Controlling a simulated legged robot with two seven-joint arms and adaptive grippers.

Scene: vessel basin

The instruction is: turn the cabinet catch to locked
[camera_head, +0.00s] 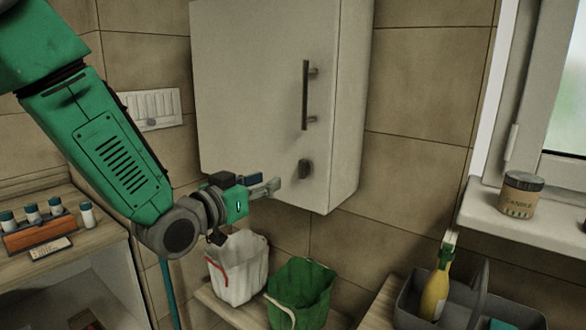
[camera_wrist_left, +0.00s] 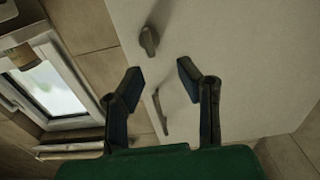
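The white wall cabinet (camera_head: 260,90) is closed. Its dark catch (camera_head: 305,169) sits low on the door, below the bar handle (camera_head: 306,95), and looks roughly upright in the head view. My left gripper (camera_head: 274,184) is a little left of the catch and slightly lower, apart from it. In the left wrist view, the catch (camera_wrist_left: 149,40) lies beyond the two spread fingertips of my left gripper (camera_wrist_left: 160,74), with nothing between them. The handle (camera_wrist_left: 160,112) shows between the fingers, farther back. My right gripper is in neither view.
A white bucket (camera_head: 238,268) and a green bucket (camera_head: 302,290) stand below the cabinet. A grey caddy (camera_head: 467,292) holding a yellow bottle (camera_head: 436,288) is at lower right. A jar (camera_head: 521,195) stands on the window sill. A switch panel (camera_head: 152,108) is left of the cabinet.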

